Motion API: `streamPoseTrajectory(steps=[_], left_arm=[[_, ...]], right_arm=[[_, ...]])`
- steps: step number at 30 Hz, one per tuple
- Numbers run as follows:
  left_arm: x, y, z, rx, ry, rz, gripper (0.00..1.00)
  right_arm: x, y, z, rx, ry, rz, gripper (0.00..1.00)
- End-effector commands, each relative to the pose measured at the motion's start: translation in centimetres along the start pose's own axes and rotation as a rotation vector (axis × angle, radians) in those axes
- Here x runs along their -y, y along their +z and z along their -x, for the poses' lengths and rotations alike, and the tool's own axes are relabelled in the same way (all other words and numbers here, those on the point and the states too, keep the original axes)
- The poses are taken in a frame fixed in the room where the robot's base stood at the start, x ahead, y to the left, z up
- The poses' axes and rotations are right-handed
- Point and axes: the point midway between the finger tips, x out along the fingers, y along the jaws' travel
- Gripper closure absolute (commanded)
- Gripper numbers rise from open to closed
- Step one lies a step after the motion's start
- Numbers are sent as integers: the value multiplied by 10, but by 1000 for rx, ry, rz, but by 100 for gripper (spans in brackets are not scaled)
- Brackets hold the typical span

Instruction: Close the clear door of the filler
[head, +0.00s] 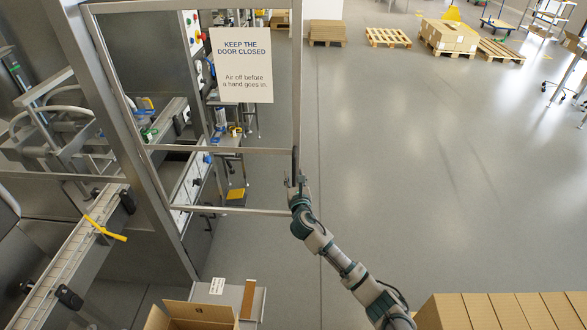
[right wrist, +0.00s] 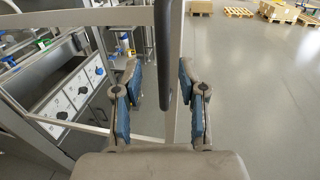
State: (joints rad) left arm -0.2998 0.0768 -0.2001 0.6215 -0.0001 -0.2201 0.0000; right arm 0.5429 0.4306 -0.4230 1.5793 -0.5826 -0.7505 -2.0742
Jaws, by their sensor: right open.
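The clear door (head: 220,150) of the filler has a metal frame and stands open, swung out from the machine at the left of the head view. A sign on it (head: 241,65) reads "Keep the door closed". A dark upright handle (head: 295,158) is on the door's free edge; it also shows in the right wrist view (right wrist: 163,50). My right gripper (head: 296,181) is at the lower part of this handle. In the right wrist view its blue-padded fingers (right wrist: 160,88) are spread either side of the handle, with gaps. My left gripper is out of view.
The filler's conveyor (head: 70,255) runs along the left, with a yellow-orange part (head: 104,229) on it. An open carton (head: 195,316) is at the bottom, and closed cartons (head: 505,312) stand bottom right. Pallets (head: 388,37) lie far back. The floor right of the door is clear.

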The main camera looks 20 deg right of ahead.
Motion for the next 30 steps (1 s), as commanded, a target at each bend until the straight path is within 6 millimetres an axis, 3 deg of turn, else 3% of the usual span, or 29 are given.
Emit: streamPoseTrajectory(steps=[6, 18, 19, 24, 30], left_arm=[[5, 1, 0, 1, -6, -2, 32], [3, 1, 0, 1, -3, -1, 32], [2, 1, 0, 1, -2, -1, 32], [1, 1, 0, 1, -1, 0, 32], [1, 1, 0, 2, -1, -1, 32]], right_arm=[[2, 0, -32, 0, -1, -2, 59], [2, 0, -41, 0, 1, -2, 59], [2, 0, -41, 0, 1, -2, 61], [1, 0, -40, 0, 1, -1, 100], [1, 0, -40, 1, 1, -2, 100]])
